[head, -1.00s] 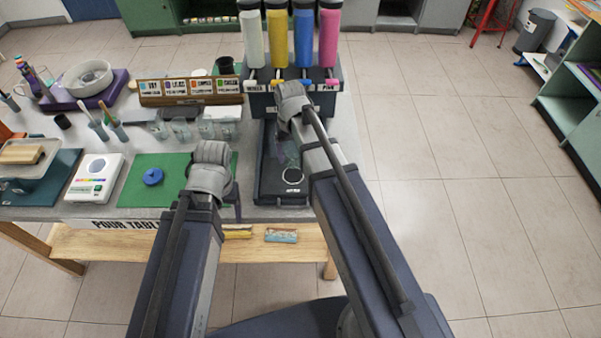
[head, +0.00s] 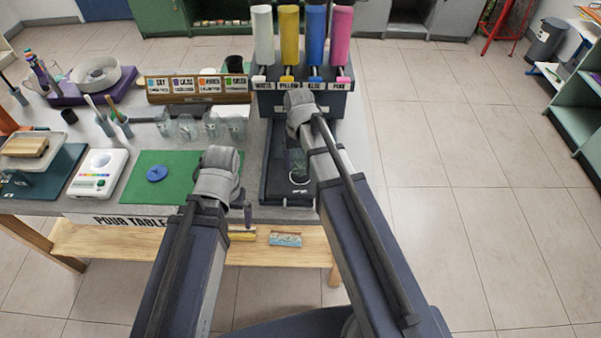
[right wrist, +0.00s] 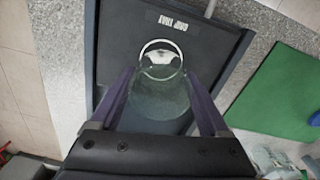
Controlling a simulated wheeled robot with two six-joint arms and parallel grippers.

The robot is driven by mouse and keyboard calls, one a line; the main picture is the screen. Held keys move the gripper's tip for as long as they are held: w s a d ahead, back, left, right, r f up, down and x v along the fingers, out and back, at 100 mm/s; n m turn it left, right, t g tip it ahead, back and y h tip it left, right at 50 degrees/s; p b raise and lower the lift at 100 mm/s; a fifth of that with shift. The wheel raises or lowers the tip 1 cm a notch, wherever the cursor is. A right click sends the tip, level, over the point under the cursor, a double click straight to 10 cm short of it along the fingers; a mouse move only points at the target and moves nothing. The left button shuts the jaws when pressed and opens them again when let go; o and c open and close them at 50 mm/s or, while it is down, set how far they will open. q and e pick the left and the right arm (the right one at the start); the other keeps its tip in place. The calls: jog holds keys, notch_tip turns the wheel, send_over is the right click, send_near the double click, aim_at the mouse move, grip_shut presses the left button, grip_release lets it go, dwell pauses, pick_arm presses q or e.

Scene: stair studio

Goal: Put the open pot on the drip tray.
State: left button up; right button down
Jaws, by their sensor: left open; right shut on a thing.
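The open pot (right wrist: 160,102) is a clear, see-through vessel. In the right wrist view it sits between the fingers of my right gripper (right wrist: 163,88), which is shut on it. The pot is over the dark drip tray (right wrist: 115,38); I cannot tell whether it touches the tray. In the head view the pot (head: 295,160) shows faintly beside my right arm, over the drip tray (head: 272,182). A pale ring shows near the tray's label. My left gripper (head: 246,206) is open and empty, left of the tray at the table's front edge, its fingers partly hidden.
A rack of coloured bottles (head: 300,100) stands behind the tray. Left of the tray are a green mat (head: 190,168) with a blue disc (head: 157,173), a white scale (head: 98,173) and several clear cups (head: 212,126).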

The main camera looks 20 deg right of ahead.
jog(key=shift+f+b, duration=1.8)
jog(key=shift+b, duration=0.05)
jog(key=shift+f, duration=0.25)
grip_release()
jog(key=shift+r, duration=0.1)
jog(key=shift+r, duration=0.1)
notch_tip(320, 180, up, 12)
jog(key=p, duration=1.2)
jog(key=shift+a+r, duration=0.1)
jog(key=shift+r, duration=0.05)
notch_tip(320, 180, up, 9)
jog(key=p, duration=0.9)
send_over(300, 168)
jog(key=w, duration=0.3)
jog(key=shift+d, duration=0.4)
